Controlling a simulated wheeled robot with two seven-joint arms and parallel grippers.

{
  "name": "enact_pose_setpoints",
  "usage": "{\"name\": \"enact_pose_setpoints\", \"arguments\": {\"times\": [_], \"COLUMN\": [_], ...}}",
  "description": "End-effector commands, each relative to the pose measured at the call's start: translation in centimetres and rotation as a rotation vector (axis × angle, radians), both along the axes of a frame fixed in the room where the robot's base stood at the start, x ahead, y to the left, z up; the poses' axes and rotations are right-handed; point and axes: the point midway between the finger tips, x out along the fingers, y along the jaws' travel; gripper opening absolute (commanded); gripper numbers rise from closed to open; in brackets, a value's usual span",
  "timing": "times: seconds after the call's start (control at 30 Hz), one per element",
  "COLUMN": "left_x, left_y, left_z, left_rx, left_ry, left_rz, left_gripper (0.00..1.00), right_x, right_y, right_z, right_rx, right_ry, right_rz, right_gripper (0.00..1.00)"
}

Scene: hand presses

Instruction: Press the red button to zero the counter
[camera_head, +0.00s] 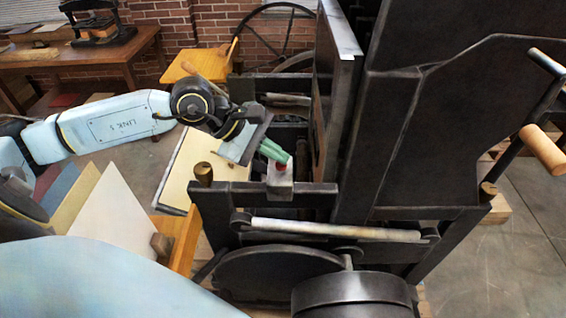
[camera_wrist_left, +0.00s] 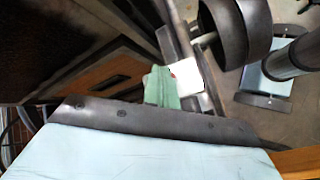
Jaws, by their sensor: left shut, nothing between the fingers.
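The red button (camera_head: 282,166) sits on top of a small pale counter box (camera_head: 280,184) fixed to the frame of the dark press. My left gripper (camera_head: 274,151) has green fingers, and they are shut and empty. Their tips are right at the red button in the head view; whether they touch it I cannot tell. In the left wrist view the green fingers (camera_wrist_left: 160,86) reach the pale box (camera_wrist_left: 187,77), and only a sliver of the red button (camera_wrist_left: 172,75) shows beside them. The rest of the button is hidden. My right gripper is not in view.
The large black press (camera_head: 400,130) fills the right side, with a wooden-handled lever (camera_head: 543,150). A pale roller (camera_head: 335,230) and dark wheels lie below the box. A brass knob (camera_head: 203,174) stands left of it. A wooden table (camera_head: 85,58) holds a small press at the back left.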

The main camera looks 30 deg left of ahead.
Motion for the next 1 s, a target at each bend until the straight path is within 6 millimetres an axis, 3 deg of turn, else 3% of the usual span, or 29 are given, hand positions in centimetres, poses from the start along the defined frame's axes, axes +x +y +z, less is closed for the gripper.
{"name": "enact_pose_setpoints", "arguments": {"times": [0.1,1.0], "left_x": [-0.27,-0.31], "left_y": [-0.41,-0.36], "left_z": [-0.88,-1.51], "left_rx": [-0.011,-0.01], "left_ry": [0.014,0.017], "left_rz": [-0.004,-0.003], "left_gripper": [0.0,0.0], "right_x": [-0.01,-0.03], "right_y": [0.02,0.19], "right_z": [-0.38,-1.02], "right_rx": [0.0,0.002], "right_ry": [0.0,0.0], "right_rz": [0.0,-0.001], "right_gripper": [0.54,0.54]}}
